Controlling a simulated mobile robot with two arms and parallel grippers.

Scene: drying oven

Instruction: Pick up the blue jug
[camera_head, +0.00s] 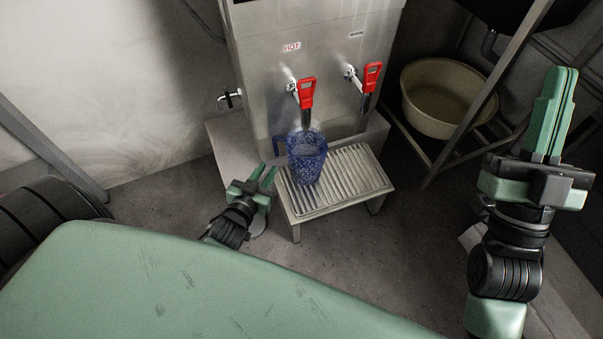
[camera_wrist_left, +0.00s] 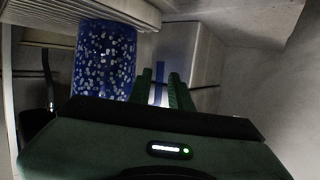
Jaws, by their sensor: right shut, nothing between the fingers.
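The blue speckled jug (camera_head: 306,160) stands upright on the ribbed drip tray (camera_head: 341,178), below the red-handled hot tap (camera_head: 306,92). Its handle (camera_head: 279,146) points left. My left gripper (camera_head: 266,173) is open, just left of the tray and near the handle side. In the left wrist view the jug (camera_wrist_left: 104,58) fills the left part, and the blue handle strip (camera_wrist_left: 160,72) shows between the fingertips (camera_wrist_left: 158,80). I cannot tell whether the fingers reach around it. My right gripper (camera_head: 556,112) is shut and empty, raised at the far right, away from the jug.
The steel water dispenser (camera_head: 262,84) stands behind the tray. A second red tap (camera_head: 371,78) is to the right, and a small side tap (camera_head: 230,98) to the left. A beige basin (camera_head: 436,128) sits on a metal frame at right. The floor left of the tray is mostly clear.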

